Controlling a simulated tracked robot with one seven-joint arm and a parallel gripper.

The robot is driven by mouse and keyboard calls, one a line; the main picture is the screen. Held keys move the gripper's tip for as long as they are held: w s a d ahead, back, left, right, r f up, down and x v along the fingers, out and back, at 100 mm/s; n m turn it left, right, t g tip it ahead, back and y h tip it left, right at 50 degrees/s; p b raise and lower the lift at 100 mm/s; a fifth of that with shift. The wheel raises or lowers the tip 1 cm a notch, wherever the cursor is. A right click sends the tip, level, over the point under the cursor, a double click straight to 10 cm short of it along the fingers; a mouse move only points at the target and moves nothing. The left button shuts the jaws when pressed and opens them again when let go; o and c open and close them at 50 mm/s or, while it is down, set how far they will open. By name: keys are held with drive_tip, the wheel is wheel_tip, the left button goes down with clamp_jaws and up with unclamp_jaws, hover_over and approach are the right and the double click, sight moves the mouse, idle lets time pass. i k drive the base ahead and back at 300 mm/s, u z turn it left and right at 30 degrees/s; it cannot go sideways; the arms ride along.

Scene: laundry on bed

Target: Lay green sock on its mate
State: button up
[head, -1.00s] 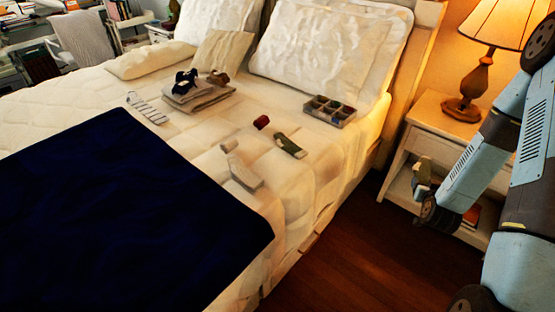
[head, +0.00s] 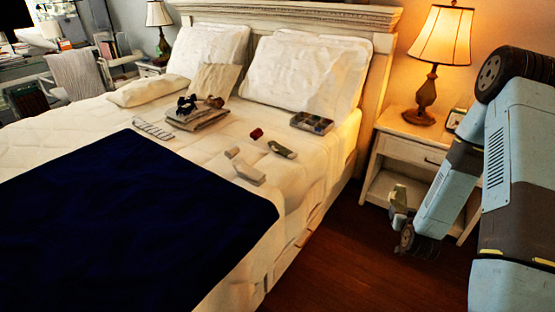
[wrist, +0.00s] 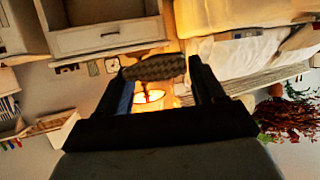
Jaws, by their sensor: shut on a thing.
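My gripper (head: 399,212) is at the right of the head view, in front of the nightstand and off the bed. It is shut on a green sock (head: 398,194). In the wrist view the sock (wrist: 155,67) shows as a dark knitted strip between the two fingers. On the bed, a similar green sock with a pale part (head: 282,149) lies flat, well to the left of my gripper; it appears to be the mate. Nothing lies on top of it.
A grey sock (head: 250,174), a small pale piece (head: 232,153) and a red bundle (head: 256,133) lie near it. A compartment box (head: 312,123) sits by the pillows. The nightstand (head: 408,150) carries a lit lamp (head: 441,40). A dark blue blanket (head: 130,225) covers the bed's front.

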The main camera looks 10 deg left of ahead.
sight(280, 147)
drive_tip(key=z, duration=0.45)
drive_tip(key=i, duration=1)
drive_tip(key=z, duration=0.55)
drive_tip(key=i, duration=0.45)
drive_tip(key=u, duration=1.4)
drive_tip(key=k, duration=0.45)
drive_tip(key=u, duration=0.4)
